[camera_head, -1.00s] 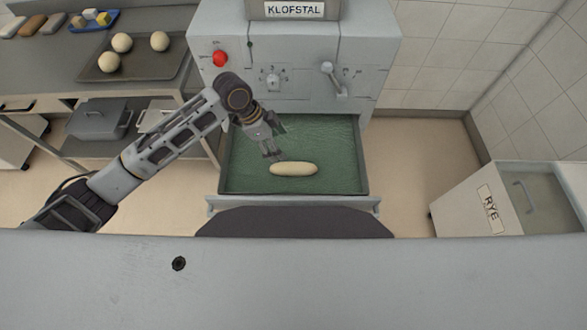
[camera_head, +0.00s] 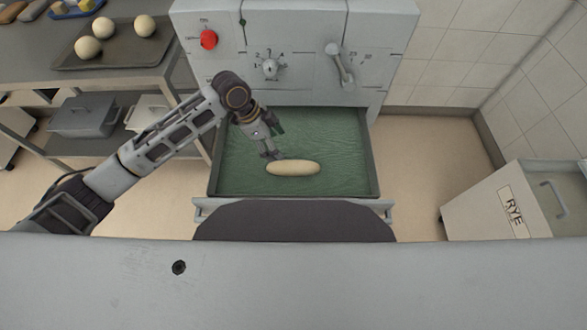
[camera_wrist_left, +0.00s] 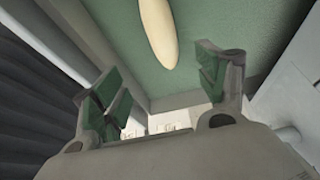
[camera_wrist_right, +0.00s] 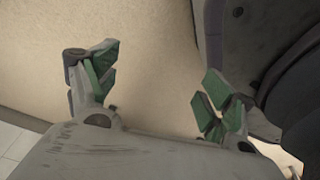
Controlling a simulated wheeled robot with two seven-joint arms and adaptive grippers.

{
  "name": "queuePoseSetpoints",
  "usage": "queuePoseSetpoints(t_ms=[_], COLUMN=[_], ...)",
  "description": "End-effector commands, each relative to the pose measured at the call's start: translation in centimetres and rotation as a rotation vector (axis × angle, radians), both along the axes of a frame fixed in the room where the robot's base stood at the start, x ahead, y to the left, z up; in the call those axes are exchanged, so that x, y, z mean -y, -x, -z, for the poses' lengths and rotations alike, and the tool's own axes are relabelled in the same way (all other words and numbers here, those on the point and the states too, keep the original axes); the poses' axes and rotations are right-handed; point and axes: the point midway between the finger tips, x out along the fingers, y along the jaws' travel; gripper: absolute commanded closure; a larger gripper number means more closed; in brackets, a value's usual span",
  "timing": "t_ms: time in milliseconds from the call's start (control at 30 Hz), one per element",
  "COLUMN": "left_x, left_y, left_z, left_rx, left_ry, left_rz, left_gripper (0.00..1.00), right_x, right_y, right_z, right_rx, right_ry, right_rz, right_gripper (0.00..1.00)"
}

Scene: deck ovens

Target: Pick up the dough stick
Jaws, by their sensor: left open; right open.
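The dough stick (camera_head: 293,168) is a pale, long roll lying across the green floor of an open drawer (camera_head: 235,180) in the head view. My left gripper (camera_head: 272,153) is just above and behind the stick's left end, fingers pointing down, open and empty. In the left wrist view the dough stick (camera_wrist_left: 158,32) lies on the green surface beyond the open fingers (camera_wrist_left: 160,95), not between them. My right gripper (camera_wrist_right: 158,85) shows only in its own wrist view, open and empty above the tan floor.
The grey machine (camera_head: 300,40) with a red knob (camera_head: 208,40) and a lever stands behind the drawer. Dough balls lie on a dark tray (camera_head: 115,52) on the bench at left. A RYE bin (camera_head: 490,205) stands at right.

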Motion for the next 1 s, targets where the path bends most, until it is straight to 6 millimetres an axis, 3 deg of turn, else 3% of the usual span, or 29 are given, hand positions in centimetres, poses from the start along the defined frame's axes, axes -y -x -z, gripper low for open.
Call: queuePoseSetpoints(t_ms=[200,733,1000], left_x=[0.0,0.0,0.9], left_y=[0.0,-0.1,0.0], left_z=[1.8,2.1,4.1], left_rx=[-0.001,0.000,-0.002], left_ry=[-0.001,-0.001,0.001], left_rz=[0.001,0.002,0.002], left_gripper=[0.26,0.26,0.26], right_x=[0.0,-0.1,-0.5], right_y=[-1.1,-1.4,-2.1], right_z=[0.9,0.8,0.4], right_rx=[0.011,0.013,0.011], right_ry=[0.000,-0.001,-0.003], right_rz=[0.001,0.001,0.000], right_gripper=[0.18,0.18,0.18])
